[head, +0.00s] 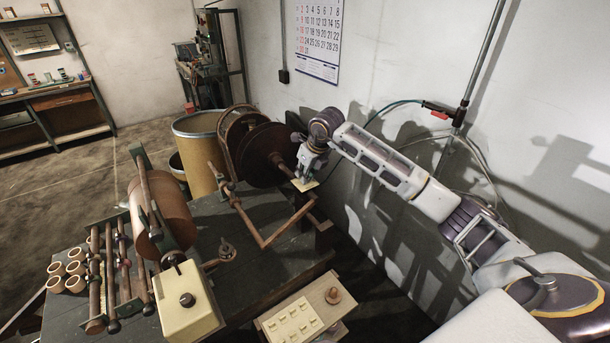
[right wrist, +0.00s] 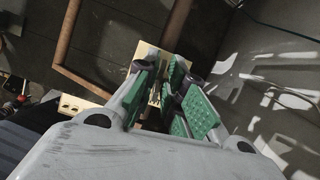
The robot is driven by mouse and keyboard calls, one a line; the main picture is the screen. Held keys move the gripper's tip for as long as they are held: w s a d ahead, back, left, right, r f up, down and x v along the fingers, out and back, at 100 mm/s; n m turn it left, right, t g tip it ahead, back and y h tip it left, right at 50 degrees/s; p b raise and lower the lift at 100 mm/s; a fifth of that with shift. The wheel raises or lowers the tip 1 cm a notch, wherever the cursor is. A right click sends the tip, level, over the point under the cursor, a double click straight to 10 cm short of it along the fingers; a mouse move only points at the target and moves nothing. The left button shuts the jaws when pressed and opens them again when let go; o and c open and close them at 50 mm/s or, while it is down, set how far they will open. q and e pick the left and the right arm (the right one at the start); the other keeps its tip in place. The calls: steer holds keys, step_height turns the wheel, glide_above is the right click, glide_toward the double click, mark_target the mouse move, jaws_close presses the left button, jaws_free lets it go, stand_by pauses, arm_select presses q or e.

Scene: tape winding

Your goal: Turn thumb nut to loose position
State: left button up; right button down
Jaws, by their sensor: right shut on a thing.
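My right gripper (head: 305,176) is at the front of the large dark reel (head: 262,155), by the end of its shaft and right above a small cream plate (head: 307,185). In the right wrist view its green-padded fingers (right wrist: 160,97) close in over the cream plate (right wrist: 149,62). The gripper is shut on the thumb nut, which the fingers hide almost wholly, so its turn position cannot be read. My left gripper is not in view.
A dark bench (head: 255,262) carries a bent rusty bar frame (head: 262,240), a brown roll (head: 168,205) and a cream box (head: 187,305). A cream button panel (head: 293,322) stands at the front. A fibre drum (head: 200,150) stands behind. The wall is close on the right.

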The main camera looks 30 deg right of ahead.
steer(key=n+y+b, duration=0.1)
steer(key=n, duration=0.2)
steer(key=shift+d+b, duration=0.1)
steer(key=shift+b, duration=0.3)
steer(key=n+b, duration=0.1)
steer(key=n, duration=0.1)
steer(key=n+g+y, duration=0.1)
steer(key=n, duration=0.1)
steer(key=shift+w+n+y+b, duration=0.1)
steer(key=shift+n+y+b, duration=0.2)
steer(key=shift+n+b, duration=0.1)
steer(key=n+g, duration=0.1)
steer(key=n, duration=0.2)
steer(key=shift+r+g+y+b, duration=0.1)
steer(key=shift+g+y+b, duration=0.2)
steer(key=n+g, duration=0.1)
steer(key=n, duration=0.3)
steer(key=shift+n+g+b, duration=0.4)
steer(key=shift+n, duration=0.5)
